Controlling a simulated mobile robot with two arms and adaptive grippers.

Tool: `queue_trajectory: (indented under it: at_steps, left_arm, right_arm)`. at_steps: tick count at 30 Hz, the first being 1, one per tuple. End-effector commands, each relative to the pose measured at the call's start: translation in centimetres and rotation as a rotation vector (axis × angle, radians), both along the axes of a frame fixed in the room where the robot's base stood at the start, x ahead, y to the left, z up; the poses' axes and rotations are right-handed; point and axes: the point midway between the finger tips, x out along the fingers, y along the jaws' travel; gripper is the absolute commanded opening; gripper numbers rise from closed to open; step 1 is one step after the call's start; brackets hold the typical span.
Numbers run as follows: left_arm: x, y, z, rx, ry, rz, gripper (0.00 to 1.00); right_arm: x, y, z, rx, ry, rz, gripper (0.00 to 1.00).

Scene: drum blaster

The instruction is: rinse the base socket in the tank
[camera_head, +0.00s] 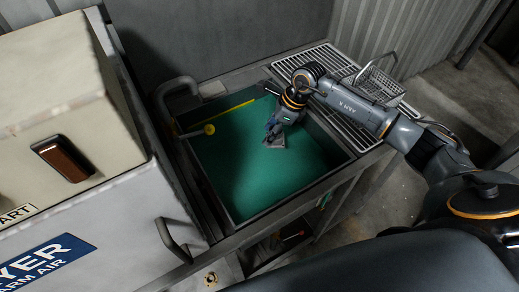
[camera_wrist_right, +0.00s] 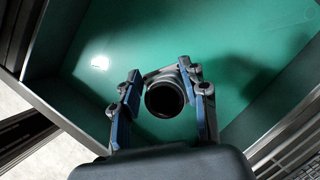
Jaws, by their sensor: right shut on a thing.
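The tank (camera_head: 232,215) is a rectangular metal basin with green liquid or a green bottom; I cannot tell how deep it is. My right gripper (camera_head: 272,136) reaches into it from the right. In the right wrist view the gripper (camera_wrist_right: 165,98) is shut on the base socket (camera_wrist_right: 188,72), a grey metal part with a round dark opening facing the camera. In the head view the base socket (camera_head: 275,141) shows as a small grey piece below the fingers, over the green. I cannot tell whether it is under the surface. My left gripper is not in view.
A slatted metal rack (camera_head: 345,125) and a wire basket (camera_head: 374,78) lie along the tank's right side. A yellow-handled tool (camera_head: 230,113) lies across the tank's far left. A dryer cabinet (camera_head: 110,225) stands at the left. The tank's near left part is clear.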

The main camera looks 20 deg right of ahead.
Motion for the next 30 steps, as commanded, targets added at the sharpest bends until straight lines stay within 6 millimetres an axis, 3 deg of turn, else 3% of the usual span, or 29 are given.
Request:
queue_trajectory:
  at_steps: [1,12,30]
  left_arm:
    - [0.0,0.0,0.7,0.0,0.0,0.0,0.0]
    - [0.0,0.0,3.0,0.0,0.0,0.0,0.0]
    - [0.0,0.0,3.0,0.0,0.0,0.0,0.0]
  right_arm:
    - [0.0,0.0,1.1,-0.001,-0.002,0.0,0.06]
    - [0.0,0.0,5.1,0.001,-0.001,0.001,0.06]
    - [0.0,0.0,5.4,0.001,-0.001,0.001,0.06]
